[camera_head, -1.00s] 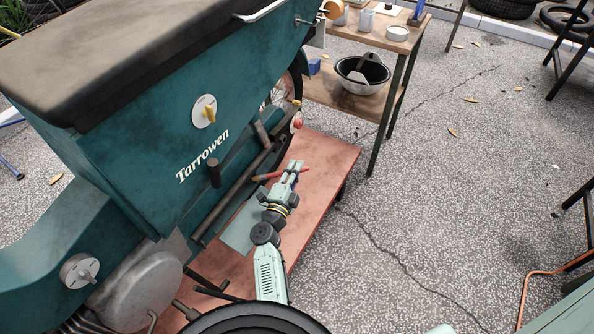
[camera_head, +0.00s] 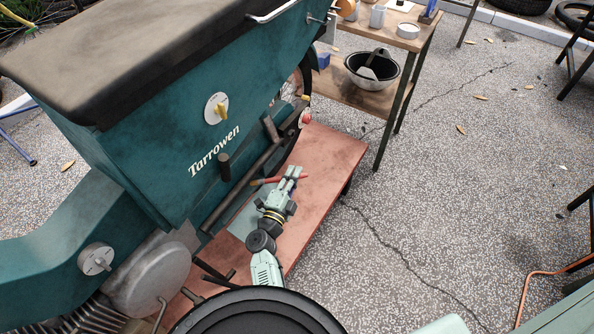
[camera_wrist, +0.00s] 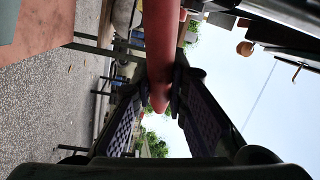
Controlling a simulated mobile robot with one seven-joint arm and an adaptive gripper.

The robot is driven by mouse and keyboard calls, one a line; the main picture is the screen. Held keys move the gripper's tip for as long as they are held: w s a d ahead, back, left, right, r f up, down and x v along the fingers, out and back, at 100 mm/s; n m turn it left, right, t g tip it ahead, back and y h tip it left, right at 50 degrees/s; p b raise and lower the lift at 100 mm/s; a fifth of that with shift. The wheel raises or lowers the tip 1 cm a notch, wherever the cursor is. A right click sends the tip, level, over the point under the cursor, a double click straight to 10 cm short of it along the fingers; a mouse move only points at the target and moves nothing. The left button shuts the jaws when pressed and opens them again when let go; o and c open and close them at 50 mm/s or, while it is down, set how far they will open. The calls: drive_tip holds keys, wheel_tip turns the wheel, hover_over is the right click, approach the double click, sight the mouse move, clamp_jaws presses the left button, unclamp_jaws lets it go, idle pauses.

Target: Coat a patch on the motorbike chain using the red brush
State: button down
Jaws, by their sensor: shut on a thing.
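The teal motorbike (camera_head: 165,150), lettered "Tarrowen", fills the left of the head view. I cannot make out its chain; the bodywork and my own parts cover much of its lower side. My gripper (camera_head: 293,174) is low beside the bike, above the red platform. It is shut on the red brush (camera_head: 264,181), whose red handle points left toward the bike in the head view. In the wrist view the red brush (camera_wrist: 160,45) runs down from the top edge between the fingers of my gripper (camera_wrist: 162,92). Its bristles cannot be made out.
The red platform (camera_head: 325,165) lies under the bike and my arm. A dark pipe (camera_head: 240,188) runs along the bike's side near my gripper. A wooden side table (camera_head: 398,38) with a bowl (camera_head: 371,68) on its lower shelf stands behind. The speckled floor at right is mostly open.

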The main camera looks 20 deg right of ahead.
drive_tip(key=shift+w+a+r+p+v, duration=0.75)
drive_tip(key=shift+p+v, duration=1.15)
drive_tip(key=shift+v, duration=4.45)
drive_tip(key=shift+s+d+f+b+x, duration=0.25)
drive_tip(key=shift+b+x, duration=0.1)
drive_tip(key=shift+x, duration=1.6)
drive_tip(key=shift+s+d+f+b+x, duration=0.2)
drive_tip(key=shift+d+b+x, duration=0.15)
drive_tip(key=shift+x, duration=1.65)
drive_tip(key=shift+s+d+f+b+x, duration=0.15)
drive_tip(key=shift+d+f+b+x, duration=0.15)
drive_tip(key=shift+x, duration=1.65)
drive_tip(key=shift+s+d+f+b+x, duration=0.15)
drive_tip(key=shift+b+x, duration=0.25)
drive_tip(key=shift+x, duration=1)
drive_tip(key=shift+s+d+f+b+x, duration=0.15)
drive_tip(key=shift+b+x, duration=0.2)
drive_tip(key=shift+x, duration=1.05)
drive_tip(key=shift+s+d, duration=0.95)
drive_tip(key=shift+s, duration=0.2)
drive_tip(key=shift+s+d, duration=0.95)
drive_tip(key=shift+s, duration=0.3)
